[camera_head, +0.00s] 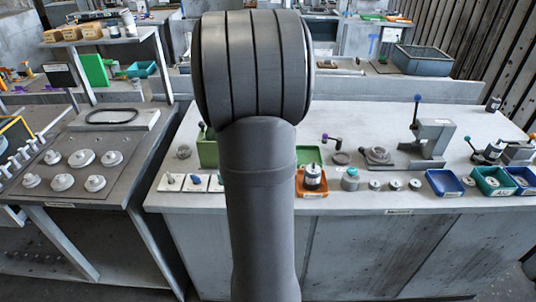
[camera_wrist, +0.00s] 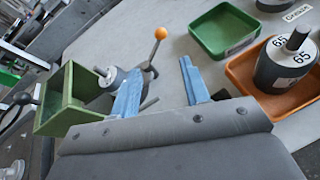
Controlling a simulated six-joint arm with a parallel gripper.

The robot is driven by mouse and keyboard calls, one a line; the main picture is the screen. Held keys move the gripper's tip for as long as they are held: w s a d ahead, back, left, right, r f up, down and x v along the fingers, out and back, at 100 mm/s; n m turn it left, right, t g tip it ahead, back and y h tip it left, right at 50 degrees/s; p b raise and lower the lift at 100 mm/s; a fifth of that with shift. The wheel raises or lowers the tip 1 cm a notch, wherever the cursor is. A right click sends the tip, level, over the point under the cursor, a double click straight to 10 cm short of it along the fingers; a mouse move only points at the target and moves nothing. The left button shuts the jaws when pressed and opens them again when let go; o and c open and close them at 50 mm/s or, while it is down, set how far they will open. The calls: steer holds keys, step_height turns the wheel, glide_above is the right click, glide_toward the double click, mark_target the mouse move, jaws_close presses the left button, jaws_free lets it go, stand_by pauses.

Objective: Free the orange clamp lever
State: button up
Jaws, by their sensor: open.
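The clamp lever shows in the wrist view as an orange ball knob (camera_wrist: 160,33) on a thin, tilted dark shaft. Its lower end is near a grey round part (camera_wrist: 110,78) with a pale top, beside the green box; I cannot tell how they connect. My gripper (camera_wrist: 159,67) is open, with two blue fingers apart and nothing held. In the picture the shaft stands in the gap between the fingers; its depth relative to them is unclear. In the head view my arm hides the lever and the gripper.
A deep green box (camera_wrist: 62,112) is left of the fingers. A shallow green tray (camera_wrist: 222,30) and an orange tray (camera_wrist: 240,73) holding a dark cylinder marked 65 (camera_wrist: 287,62) are to the right.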

steer(key=shift+s+a+r, duration=0.1)
steer(key=shift+s+r, duration=0.15)
steer(key=shift+s, duration=0.35)
